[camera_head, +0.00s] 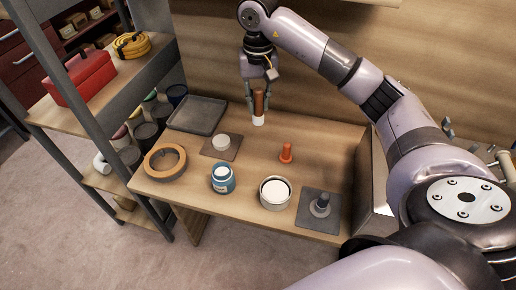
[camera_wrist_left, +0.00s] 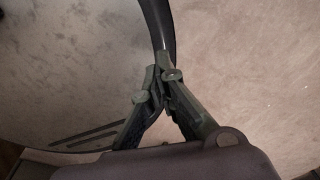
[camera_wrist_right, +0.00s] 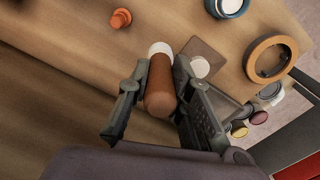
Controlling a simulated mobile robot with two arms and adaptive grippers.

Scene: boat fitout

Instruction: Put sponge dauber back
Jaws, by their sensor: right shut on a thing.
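The sponge dauber (camera_head: 259,104), a brown cylinder handle with a white tip, is upright with its tip down over the back of the wooden table (camera_head: 240,150). My right gripper (camera_head: 260,84) is shut on its handle; the right wrist view shows the dauber (camera_wrist_right: 161,85) between both fingers (camera_wrist_right: 155,92). I cannot tell whether the tip touches the table. My left gripper (camera_wrist_left: 165,76) appears in the left wrist view, its fingertips together and empty, above the floor.
The table holds a dark tray (camera_head: 197,114), white disc (camera_head: 221,142) on a brown square, orange peg (camera_head: 286,153), tape ring (camera_head: 165,162), blue jar (camera_head: 222,182), white-filled tin (camera_head: 275,193) and grey knobbed piece (camera_head: 320,206) on a dark mat. A shelf (camera_head: 95,100) stands left.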

